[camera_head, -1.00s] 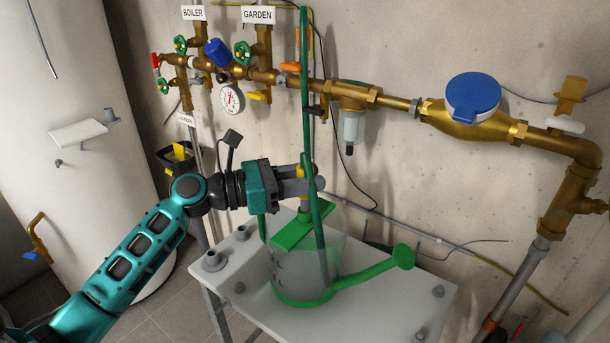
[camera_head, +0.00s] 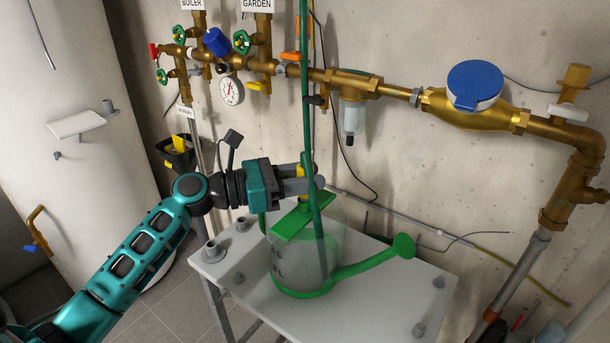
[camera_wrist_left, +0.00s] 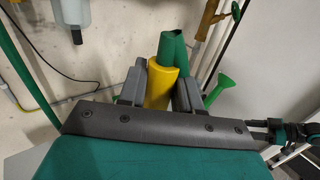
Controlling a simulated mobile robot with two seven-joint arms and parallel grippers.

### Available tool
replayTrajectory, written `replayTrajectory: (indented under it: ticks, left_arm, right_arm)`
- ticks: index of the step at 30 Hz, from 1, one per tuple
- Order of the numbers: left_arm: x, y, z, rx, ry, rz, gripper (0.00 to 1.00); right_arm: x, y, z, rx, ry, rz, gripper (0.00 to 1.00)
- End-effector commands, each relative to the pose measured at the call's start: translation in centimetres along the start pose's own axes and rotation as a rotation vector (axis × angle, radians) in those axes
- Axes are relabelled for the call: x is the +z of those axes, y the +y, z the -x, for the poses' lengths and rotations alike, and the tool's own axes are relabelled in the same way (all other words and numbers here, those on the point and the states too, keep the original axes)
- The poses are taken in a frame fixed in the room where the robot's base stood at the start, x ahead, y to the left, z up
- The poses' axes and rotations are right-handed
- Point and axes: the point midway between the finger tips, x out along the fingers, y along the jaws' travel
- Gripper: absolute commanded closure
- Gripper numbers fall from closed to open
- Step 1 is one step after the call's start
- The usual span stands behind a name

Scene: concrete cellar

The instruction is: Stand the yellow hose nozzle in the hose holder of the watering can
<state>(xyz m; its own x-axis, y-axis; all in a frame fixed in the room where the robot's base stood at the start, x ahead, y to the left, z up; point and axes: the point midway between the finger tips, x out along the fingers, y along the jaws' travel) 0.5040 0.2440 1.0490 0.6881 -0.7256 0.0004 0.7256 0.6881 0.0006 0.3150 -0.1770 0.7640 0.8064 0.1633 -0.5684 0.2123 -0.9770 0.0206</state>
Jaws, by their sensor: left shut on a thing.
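My left gripper (camera_head: 312,186) is shut on the yellow hose nozzle (camera_wrist_left: 160,86). The nozzle stands about upright just above the green top of the watering can (camera_head: 322,269), its yellow part showing between the grey fingers. The can has a clear body, green base and green spout, and stands on the white table. A green tube runs upright close beside the fingers and hides part of them. In the left wrist view a green tube end (camera_wrist_left: 173,48) lies just beyond the nozzle. The nozzle's lower end and the hose holder cannot be made out clearly. My right gripper is not in view.
The white table (camera_head: 370,305) has grey knobs near its corners. Brass pipes (camera_head: 400,97) with valves and a blue-capped meter (camera_head: 474,86) run along the concrete wall behind. A white tank (camera_head: 75,100) stands at the left.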

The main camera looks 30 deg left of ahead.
Motion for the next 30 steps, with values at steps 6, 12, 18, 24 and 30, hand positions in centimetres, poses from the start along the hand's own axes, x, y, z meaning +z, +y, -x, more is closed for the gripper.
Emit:
replayTrajectory:
  ticks: [6, 12, 18, 24, 30]
  left_arm:
    - [-0.1, 0.0, 0.0, 0.0, 0.002, 0.001, 0.49]
    - [-0.1, 0.0, 0.0, 0.0, 0.002, 0.001, 0.37]
    - [-0.1, 0.0, 0.2, 0.0, 0.003, 0.001, 0.37]
    - [-0.3, 0.0, 2.7, 0.001, 0.005, 0.002, 0.37]
    - [-0.4, 0.0, 7.2, 0.002, 0.006, 0.003, 0.37]
  right_arm:
    - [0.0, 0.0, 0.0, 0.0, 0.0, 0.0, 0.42]
    - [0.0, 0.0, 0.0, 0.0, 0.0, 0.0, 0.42]
    - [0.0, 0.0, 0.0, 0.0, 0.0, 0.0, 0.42]
    - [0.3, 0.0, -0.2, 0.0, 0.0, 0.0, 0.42]
    - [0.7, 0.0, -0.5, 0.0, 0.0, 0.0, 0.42]
